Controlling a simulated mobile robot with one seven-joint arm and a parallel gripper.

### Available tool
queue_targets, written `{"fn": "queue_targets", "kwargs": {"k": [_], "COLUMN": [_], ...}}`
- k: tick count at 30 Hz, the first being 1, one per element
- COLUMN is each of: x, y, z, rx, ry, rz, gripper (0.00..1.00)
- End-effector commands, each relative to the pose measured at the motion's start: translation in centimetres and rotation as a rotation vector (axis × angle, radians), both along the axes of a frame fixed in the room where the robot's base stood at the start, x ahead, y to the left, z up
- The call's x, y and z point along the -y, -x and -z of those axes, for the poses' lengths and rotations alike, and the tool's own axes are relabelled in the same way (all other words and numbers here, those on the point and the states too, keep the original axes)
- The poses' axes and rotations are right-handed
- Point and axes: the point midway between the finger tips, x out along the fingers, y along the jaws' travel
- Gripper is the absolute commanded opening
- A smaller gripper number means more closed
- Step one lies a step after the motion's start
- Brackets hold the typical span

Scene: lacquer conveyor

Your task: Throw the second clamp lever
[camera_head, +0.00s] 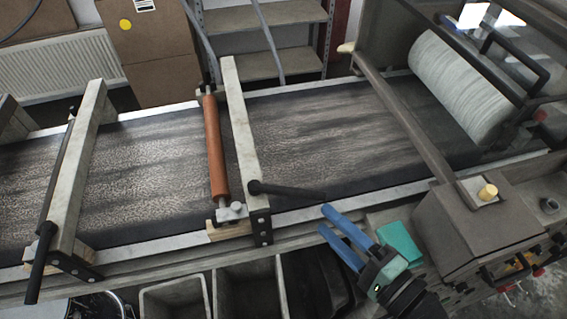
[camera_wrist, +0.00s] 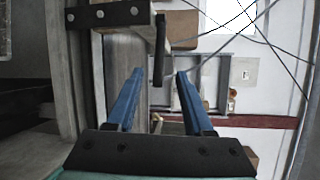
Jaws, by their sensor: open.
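Two black clamp levers sit at the near ends of pale crossbars over the conveyor. The left lever (camera_head: 40,262) points down toward the front. The other lever (camera_head: 288,190), on the middle crossbar (camera_head: 240,130), sticks out to the right, nearly level. My gripper (camera_head: 326,221), with blue fingers, is open and empty just right of and nearer than that lever's tip. In the wrist view, a dark lever (camera_wrist: 159,50) appears between and beyond the open blue fingertips (camera_wrist: 160,73). Whether it reaches between them in depth, I cannot tell.
An orange roller (camera_head: 215,150) lies along the middle crossbar. A large pale roll (camera_head: 465,85) is at the back right. A brown box-shaped housing (camera_head: 465,225) stands right of my gripper. Open grey bins (camera_head: 245,290) line the front below the conveyor rail (camera_head: 170,241).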

Motion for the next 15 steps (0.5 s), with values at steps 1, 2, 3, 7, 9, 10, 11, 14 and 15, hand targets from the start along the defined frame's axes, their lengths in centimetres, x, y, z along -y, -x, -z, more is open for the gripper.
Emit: {"fn": "queue_targets", "kwargs": {"k": [1,2,3,7,9,10,11,14,15], "x": [-0.3,-0.6,-1.0,-2.6,-3.7,-4.1,-4.5,-5.8,-6.2], "y": [-0.3,-0.6,-1.0,-2.9,-4.1,-4.6,-5.0,-6.6,-7.1], "z": [0.0,0.1,0.2,0.5,0.6,0.7,0.8,1.1,1.2], "rx": [-0.001,0.000,0.000,0.000,0.001,0.000,0.000,0.002,0.001], "ry": [-0.001,-0.002,-0.001,0.000,0.001,0.001,0.002,0.003,0.002], "rz": [-0.003,-0.003,-0.005,-0.005,-0.006,-0.004,-0.005,-0.005,-0.003], "gripper": [0.52,0.52,0.52,0.52,0.52,0.52,0.52,0.52,0.52]}}
